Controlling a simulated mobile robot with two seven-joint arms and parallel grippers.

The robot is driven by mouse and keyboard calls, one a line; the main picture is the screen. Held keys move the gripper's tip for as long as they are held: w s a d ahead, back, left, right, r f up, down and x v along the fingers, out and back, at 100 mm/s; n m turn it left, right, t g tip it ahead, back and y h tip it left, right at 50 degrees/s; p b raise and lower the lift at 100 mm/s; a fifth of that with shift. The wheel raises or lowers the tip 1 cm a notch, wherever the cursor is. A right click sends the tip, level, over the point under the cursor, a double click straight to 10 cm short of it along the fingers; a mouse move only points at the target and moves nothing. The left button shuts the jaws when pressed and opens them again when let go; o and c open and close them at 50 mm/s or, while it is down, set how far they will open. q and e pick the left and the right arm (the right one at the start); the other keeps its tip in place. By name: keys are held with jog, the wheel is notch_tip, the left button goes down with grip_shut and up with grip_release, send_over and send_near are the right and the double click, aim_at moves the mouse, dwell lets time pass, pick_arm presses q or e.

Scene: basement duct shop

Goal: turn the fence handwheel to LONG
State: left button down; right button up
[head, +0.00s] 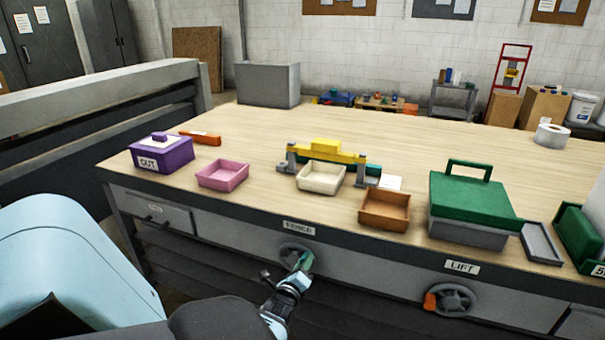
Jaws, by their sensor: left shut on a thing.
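The fence handwheel (289,250) is a grey wheel on the front of the workbench, under a label reading FENCE (299,228). A green part, seemingly its handle, shows at its right side. My left gripper (301,268) reaches up from below and is shut on this green handle. The gripper and the handle cover the lower right part of the wheel. I cannot make out a LONG mark or where the wheel points. My right gripper is not in view.
A second handwheel (449,299) with an orange handle sits to the right under the LIFT label (462,267). On the bench (290,206) stand a purple OUT box (161,153), pink, cream and brown trays, a yellow fixture (338,151) and a green-lidded box (470,205).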

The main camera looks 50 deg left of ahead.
aim_at(313, 266)
pick_arm(q)
jog(key=f+m+b, duration=0.1)
jog(key=m+b, duration=0.1)
jog(key=d+f+m+b, duration=0.1)
jog(key=m+b, duration=0.1)
jog(key=b, duration=0.1)
jog(key=f+m+b, duration=0.1)
jog(key=m+b, duration=0.1)
jog(key=shift+w+d+f+m, duration=0.25)
jog(key=shift+w+f+m, duration=0.1)
jog(key=shift+f+m, duration=0.05)
jog(key=shift+f+m+b, duration=0.15)
jog(key=shift+m+b, duration=0.35)
jog(key=shift+b, duration=0.25)
jog(key=shift+f+m+b, duration=0.1)
jog(key=shift+m+b, duration=0.2)
jog(key=shift+b, duration=0.15)
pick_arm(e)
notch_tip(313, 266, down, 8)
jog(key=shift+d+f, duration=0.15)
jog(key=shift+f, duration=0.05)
pick_arm(q)
jog(key=c, duration=1.1)
grip_release()
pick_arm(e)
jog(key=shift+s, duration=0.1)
